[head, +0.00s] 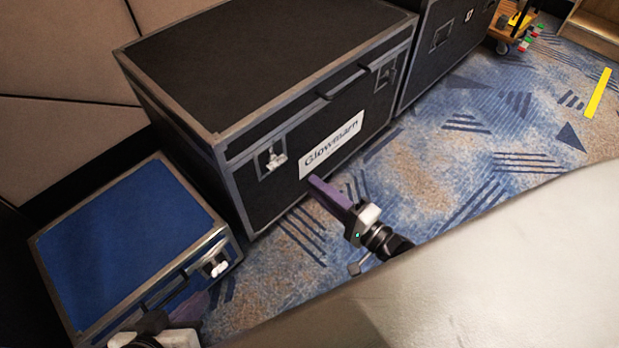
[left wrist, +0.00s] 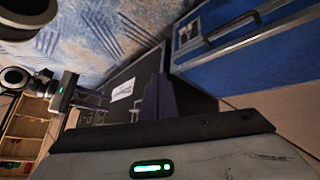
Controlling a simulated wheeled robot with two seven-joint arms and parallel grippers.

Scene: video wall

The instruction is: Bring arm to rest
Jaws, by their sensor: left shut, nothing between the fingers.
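My left gripper (head: 205,302) is at the bottom left of the head view, low in front of the blue case, its fingers partly hidden by its own body. In the left wrist view its purple fingers (left wrist: 158,97) lie together, shut with nothing between them. My right gripper (head: 318,184) is near the middle of the head view, its purple fingers pointing up and left toward the big black case. It appears edge-on, so I cannot tell whether it is open. My right wrist also shows at the left of the left wrist view.
A blue-topped case (head: 130,245) stands at left, beside a big black case (head: 260,60) with a white label (head: 331,146). Another black case (head: 440,45) stands behind. A small wooden cart (head: 512,25) is farther back. Patterned carpet (head: 470,170) is open at right, with a yellow strip (head: 597,93).

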